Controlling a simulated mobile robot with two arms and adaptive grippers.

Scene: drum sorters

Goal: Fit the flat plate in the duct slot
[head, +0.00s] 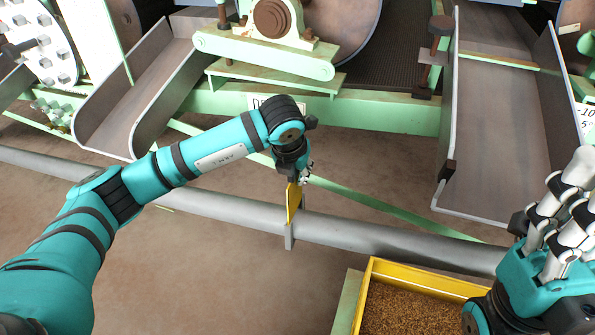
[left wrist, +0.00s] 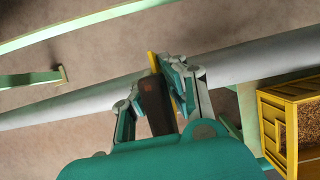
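The flat plate (head: 293,203) is yellow and hangs upright below my left gripper (head: 295,180) in the head view. My left gripper is shut on its upper end. The duct is the long grey pipe (head: 390,240). A small grey upright piece (head: 289,238), possibly the slot, shows at the plate's lower end; I cannot tell whether the plate is inside it. My right gripper (head: 562,218) is at the right edge, fingers spread upward, empty.
A yellow-rimmed crate (head: 420,278) of brown grains stands at the lower right, close to my right gripper. Behind the duct are a green machine frame (head: 390,112) and two metal chutes, left (head: 135,95) and right (head: 500,120).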

